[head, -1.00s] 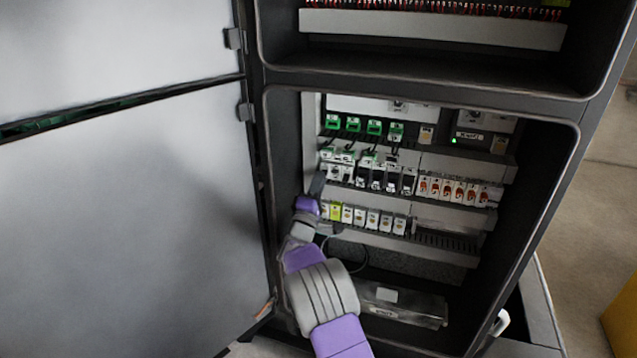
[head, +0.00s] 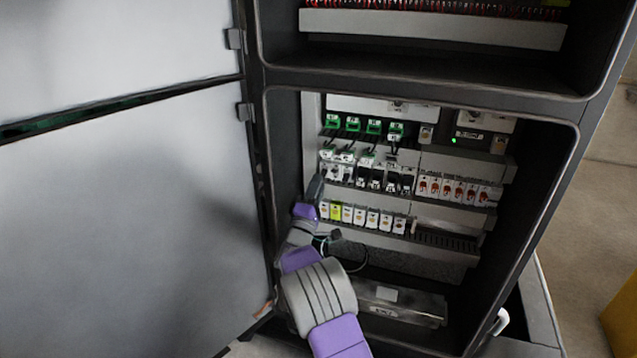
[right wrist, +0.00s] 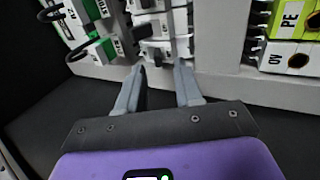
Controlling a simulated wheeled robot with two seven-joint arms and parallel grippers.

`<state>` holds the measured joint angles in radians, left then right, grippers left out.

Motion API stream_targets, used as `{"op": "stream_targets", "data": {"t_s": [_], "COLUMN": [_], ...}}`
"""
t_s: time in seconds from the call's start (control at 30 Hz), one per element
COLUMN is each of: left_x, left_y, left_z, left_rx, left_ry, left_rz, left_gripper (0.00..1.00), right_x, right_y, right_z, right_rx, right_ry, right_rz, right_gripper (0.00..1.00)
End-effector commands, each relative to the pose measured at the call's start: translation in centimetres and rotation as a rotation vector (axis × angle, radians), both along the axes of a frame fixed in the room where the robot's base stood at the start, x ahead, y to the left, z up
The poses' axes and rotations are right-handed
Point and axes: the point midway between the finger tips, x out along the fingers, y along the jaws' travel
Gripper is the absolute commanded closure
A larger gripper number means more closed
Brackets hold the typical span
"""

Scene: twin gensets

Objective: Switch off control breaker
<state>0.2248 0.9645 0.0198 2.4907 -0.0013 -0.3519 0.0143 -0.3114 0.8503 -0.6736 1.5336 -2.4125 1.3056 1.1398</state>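In the head view, a row of small breakers (head: 370,178) runs across the middle rail of the open cabinet, with white units at its left end and black-and-white ones to the right. I cannot read which is the control breaker. My right gripper (head: 316,188) is at the left end of this row. In the right wrist view, the right gripper's (right wrist: 159,68) two grey fingers are apart with nothing clearly held between them. White breakers (right wrist: 157,28) with dark levers stand just beyond the fingertips; contact cannot be told. My left gripper is not in view.
Green-topped devices (head: 364,127) sit above, and yellow and white terminals (head: 362,217) below; a terminal marked PE (right wrist: 290,20) is to the right in the wrist view. The cabinet's side wall and open door (head: 130,220) are close on the left.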

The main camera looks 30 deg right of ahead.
Motion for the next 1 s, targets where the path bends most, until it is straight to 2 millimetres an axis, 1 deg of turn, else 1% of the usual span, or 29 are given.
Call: {"op": "stream_targets", "data": {"t_s": [0.03, 0.2, 0.4, 0.9, 1.0], "left_x": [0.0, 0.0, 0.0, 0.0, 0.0], "left_y": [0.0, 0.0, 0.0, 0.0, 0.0], "left_z": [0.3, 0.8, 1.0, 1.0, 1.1], "left_rx": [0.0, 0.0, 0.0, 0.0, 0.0], "left_ry": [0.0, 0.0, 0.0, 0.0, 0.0], "left_rz": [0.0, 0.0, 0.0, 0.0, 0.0], "left_gripper": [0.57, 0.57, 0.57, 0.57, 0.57], "right_x": [-0.5, -2.1, -3.3, -3.4, -3.5], "right_y": [0.7, 2.6, 3.8, 4.0, 3.7], "right_z": [-0.3, -1.5, -2.4, -2.5, -2.9], "right_rx": [0.001, 0.001, 0.0, 0.0, 0.011], "right_ry": [0.004, 0.004, 0.002, 0.002, 0.015], "right_rz": [0.002, 0.002, 0.0, 0.0, -0.009], "right_gripper": [0.65, 0.65, 0.65, 0.65, 0.65]}}
